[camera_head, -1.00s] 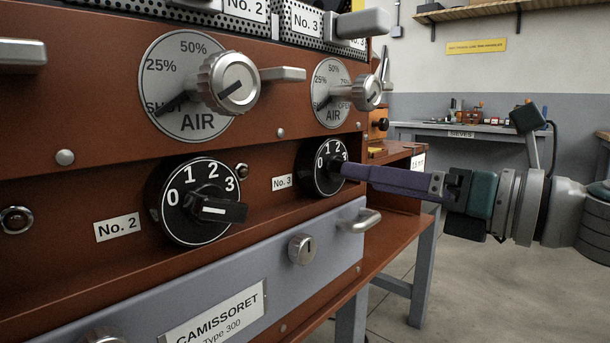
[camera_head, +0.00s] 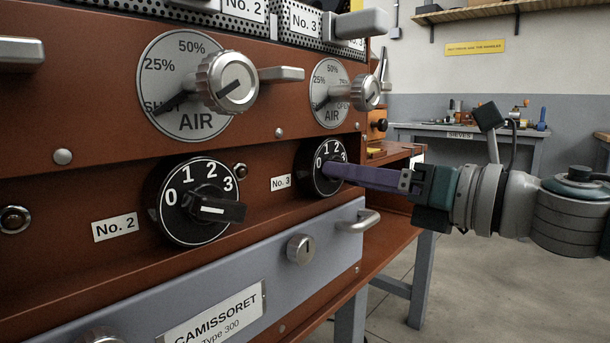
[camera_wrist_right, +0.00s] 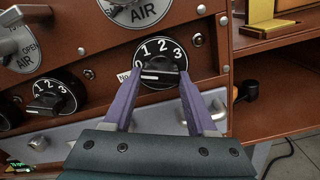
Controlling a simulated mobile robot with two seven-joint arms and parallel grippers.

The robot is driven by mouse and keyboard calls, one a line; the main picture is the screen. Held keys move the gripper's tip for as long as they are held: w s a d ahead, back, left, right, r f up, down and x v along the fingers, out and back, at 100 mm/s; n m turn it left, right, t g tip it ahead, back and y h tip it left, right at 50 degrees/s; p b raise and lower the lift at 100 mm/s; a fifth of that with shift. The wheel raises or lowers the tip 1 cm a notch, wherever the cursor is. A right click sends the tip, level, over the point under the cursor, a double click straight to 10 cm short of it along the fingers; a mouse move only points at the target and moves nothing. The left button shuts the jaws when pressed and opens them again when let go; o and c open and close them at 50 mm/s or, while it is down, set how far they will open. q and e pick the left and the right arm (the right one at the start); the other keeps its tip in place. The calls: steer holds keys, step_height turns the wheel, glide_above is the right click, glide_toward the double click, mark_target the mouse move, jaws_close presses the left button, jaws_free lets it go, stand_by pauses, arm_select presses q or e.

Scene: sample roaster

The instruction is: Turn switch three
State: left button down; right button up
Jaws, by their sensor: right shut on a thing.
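Switch No. 3 is a black round dial (camera_head: 323,182) with white numbers 0 to 3, low on the brown panel in the head view. It also shows in the right wrist view (camera_wrist_right: 160,50), between my fingertips. My right gripper (camera_head: 335,168) reaches in from the right with purple fingers, shut on the dial's knob; in the wrist view the fingertips (camera_wrist_right: 160,77) sit at the two ends of the black bar knob (camera_wrist_right: 160,74). The fingers hide much of the knob in the head view. My left gripper is not in view.
Switch No. 2 (camera_head: 196,205) is to the left on the same panel. An air dial (camera_head: 331,93) with a metal knob sits above switch No. 3. A grey drawer (camera_head: 240,290) with a lock and handle (camera_head: 359,221) lies just below. Open floor is at the right.

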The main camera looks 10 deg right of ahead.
steer(key=c, duration=0.6)
steer(key=shift+a+r+m+p, duration=0.15)
steer(key=shift+m+p, duration=1.4)
steer(key=shift+m, duration=1.4)
steer(key=shift+d+r+m+p, duration=0.1)
steer(key=shift+m+p, duration=1.5)
steer(key=shift+m, duration=1.3)
steer(key=shift+a+r+m+p, duration=0.15)
steer(key=shift+m+p, duration=1.4)
steer(key=shift+m, duration=1.4)
